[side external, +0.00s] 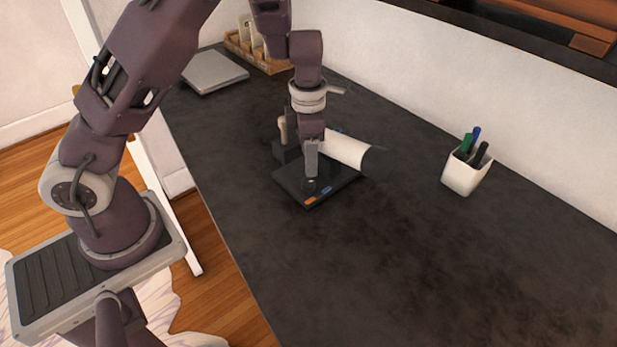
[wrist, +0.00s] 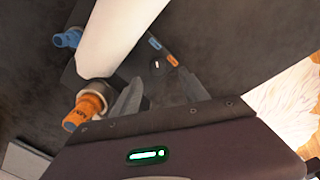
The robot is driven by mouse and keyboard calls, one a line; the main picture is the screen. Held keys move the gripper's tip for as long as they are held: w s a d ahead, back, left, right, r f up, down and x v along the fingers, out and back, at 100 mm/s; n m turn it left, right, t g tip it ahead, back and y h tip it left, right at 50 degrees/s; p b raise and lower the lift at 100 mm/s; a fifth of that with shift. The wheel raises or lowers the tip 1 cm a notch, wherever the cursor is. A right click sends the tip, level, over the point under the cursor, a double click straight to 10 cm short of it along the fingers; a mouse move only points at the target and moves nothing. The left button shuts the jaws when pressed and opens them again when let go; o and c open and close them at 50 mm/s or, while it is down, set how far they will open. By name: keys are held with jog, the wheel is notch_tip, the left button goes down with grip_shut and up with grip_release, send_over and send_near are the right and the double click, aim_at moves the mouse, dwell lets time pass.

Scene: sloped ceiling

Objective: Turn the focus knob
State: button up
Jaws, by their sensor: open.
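A device with a white tube (side external: 345,149) with a dark end stands on a flat black base (side external: 297,190). The tube also shows in the wrist view (wrist: 115,33). On the base a small dark round knob with a pale mark (wrist: 157,66) sits near an orange label (wrist: 172,60) and a blue label (wrist: 155,43). Which one is the focus knob I cannot tell. My gripper (side external: 312,175) points down over the base, open, its fingers (wrist: 163,88) either side of the small knob's line; contact is unclear.
The dark countertop (side external: 420,270) is clear in front and to the right. A white cup with pens (side external: 465,175) stands at the right by the wall. A grey flat box (side external: 214,72) and a wooden rack (side external: 262,58) stand at the back left.

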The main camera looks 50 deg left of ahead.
aim_at(309, 181)
jog(key=shift+n, duration=0.3)
jog(key=f, duration=0.7)
jog(key=shift+w+a+f, duration=0.1)
jog(key=shift+a+f, duration=0.2)
jog(key=shift+f, duration=0.1)
grip_shut()
